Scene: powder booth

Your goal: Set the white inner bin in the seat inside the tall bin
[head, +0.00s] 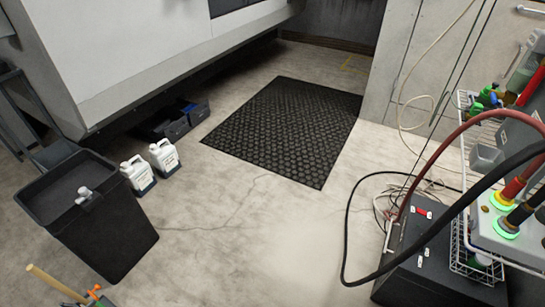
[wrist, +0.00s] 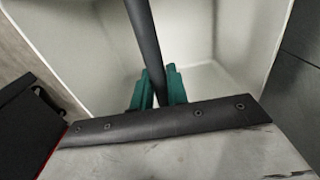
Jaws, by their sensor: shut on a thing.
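The white inner bin (wrist: 210,80) fills much of the wrist view, seen from above into its pale, empty-looking inside. A dark bar (wrist: 144,32), apparently its handle, runs from the top edge down between the teal fingers of my gripper (wrist: 158,88). My gripper is shut on this bar. A tall black bin (head: 104,235) stands upright at the left of the head view, with a small grey fitting at its rim. Its inside looks dark and its seat cannot be made out. The white bin and my gripper are not visible in the head view.
Two white jugs (head: 163,156) stand just right of the black bin, with dark crates (head: 171,125) behind. A black mat (head: 290,130) lies on open floor. At right are a wire rack, hoses and a dark box (head: 425,270). A wooden handle (head: 57,283) shows bottom left.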

